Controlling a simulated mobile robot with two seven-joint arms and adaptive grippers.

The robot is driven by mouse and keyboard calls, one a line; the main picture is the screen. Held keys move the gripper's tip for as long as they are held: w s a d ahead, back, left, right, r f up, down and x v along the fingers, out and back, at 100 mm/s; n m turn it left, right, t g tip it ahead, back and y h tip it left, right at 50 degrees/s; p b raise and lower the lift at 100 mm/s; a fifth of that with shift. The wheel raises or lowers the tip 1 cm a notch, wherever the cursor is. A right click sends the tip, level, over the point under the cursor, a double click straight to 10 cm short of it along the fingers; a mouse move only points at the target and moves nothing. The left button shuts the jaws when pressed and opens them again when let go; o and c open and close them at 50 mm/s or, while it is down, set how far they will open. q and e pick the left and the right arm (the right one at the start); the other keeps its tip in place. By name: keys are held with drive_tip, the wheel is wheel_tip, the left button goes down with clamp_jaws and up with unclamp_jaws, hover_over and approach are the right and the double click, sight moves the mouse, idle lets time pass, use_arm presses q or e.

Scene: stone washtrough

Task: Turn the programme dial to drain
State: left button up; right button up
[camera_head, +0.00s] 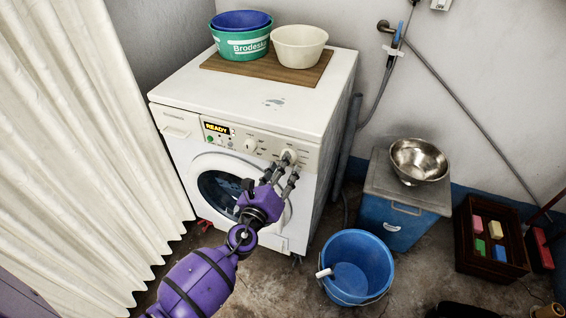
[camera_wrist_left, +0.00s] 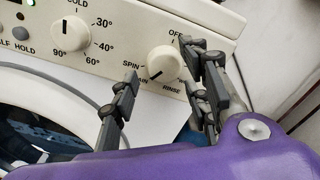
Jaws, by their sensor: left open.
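The programme dial (camera_wrist_left: 165,63) is a round cream knob on the washing machine's (camera_head: 333,95) control panel. In the left wrist view OFF, SPIN and RINSE are printed around it, with a partly hidden label ending in "AIN" at its lower left. The dial's dark mark points to the lower left, toward that label. In the head view the dial (camera_head: 290,155) is partly covered by my fingers. My left gripper (camera_head: 283,166) is open, with its fingers on either side of the dial; I cannot tell if they touch it. My right gripper is not in view.
A temperature knob (camera_wrist_left: 70,38) sits left of the dial, and a display reads READY (camera_head: 216,128). Basins (camera_head: 299,46) stand on top of the machine. A blue bucket (camera_head: 357,267) and a blue box with a steel bowl (camera_head: 419,161) stand to the right. A curtain (camera_head: 75,150) hangs left.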

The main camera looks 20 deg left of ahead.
use_arm(q)
drive_tip(key=shift+w, duration=1.25)
drive_tip(key=c, duration=1)
drive_tip(key=n+b, duration=0.1)
drive_tip(key=n, duration=0.1)
drive_tip(key=shift+s+f+n+b, duration=0.1)
drive_tip(key=shift+f+n+b, duration=0.1)
drive_tip(key=shift+n+b, duration=0.15)
drive_tip(key=o, duration=1)
drive_tip(key=shift+a, duration=0.1)
